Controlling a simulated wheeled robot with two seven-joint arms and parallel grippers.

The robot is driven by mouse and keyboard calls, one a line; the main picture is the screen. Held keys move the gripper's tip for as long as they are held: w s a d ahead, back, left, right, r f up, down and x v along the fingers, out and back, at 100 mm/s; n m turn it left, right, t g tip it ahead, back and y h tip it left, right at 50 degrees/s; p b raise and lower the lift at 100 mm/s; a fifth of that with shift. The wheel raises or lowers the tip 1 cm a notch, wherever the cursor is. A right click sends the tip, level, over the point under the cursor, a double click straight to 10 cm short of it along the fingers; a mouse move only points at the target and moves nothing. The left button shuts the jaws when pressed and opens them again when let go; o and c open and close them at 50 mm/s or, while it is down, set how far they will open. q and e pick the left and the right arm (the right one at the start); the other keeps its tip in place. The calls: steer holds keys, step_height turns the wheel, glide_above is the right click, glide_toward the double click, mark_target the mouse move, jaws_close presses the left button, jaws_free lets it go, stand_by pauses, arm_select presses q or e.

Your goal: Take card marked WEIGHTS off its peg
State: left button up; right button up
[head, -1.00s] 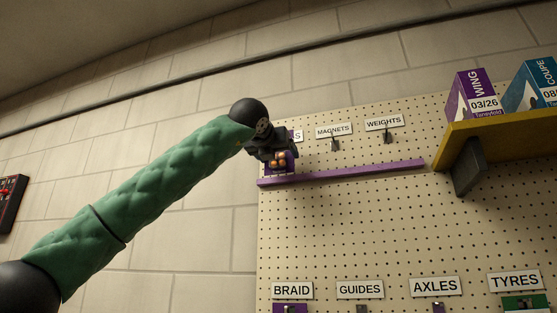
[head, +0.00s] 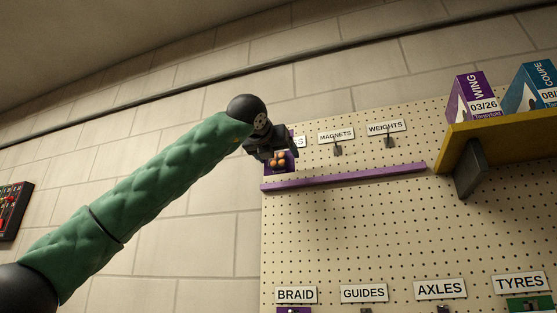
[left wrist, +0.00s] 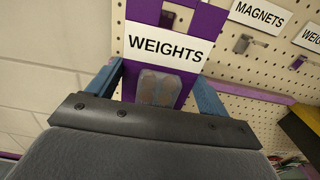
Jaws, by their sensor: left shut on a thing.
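The purple card marked WEIGHTS (left wrist: 165,48) is close up in the left wrist view, with round brownish pieces behind a clear window under its white label. In the head view the card (head: 288,165) shows partly below my left gripper (head: 270,150), near the board's upper left edge. In the left wrist view my left gripper (left wrist: 158,92) has its two bluish fingers at the card's sides, shut on it. A dark slot shows above the label; I cannot tell whether a peg is still through it. My right gripper is not in view.
Empty pegs hang under the MAGNETS sign (head: 336,136) and the WEIGHTS sign (head: 386,128). A purple ledge (head: 350,178) runs below them. A yellow shelf (head: 500,130) with two boxes juts out at the right. The wall left of the board is bare near the gripper.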

mark_target(276, 153)
arm_select(q)
steer(key=shift+b+v, duration=1.1)
steer(key=shift+v, duration=1)
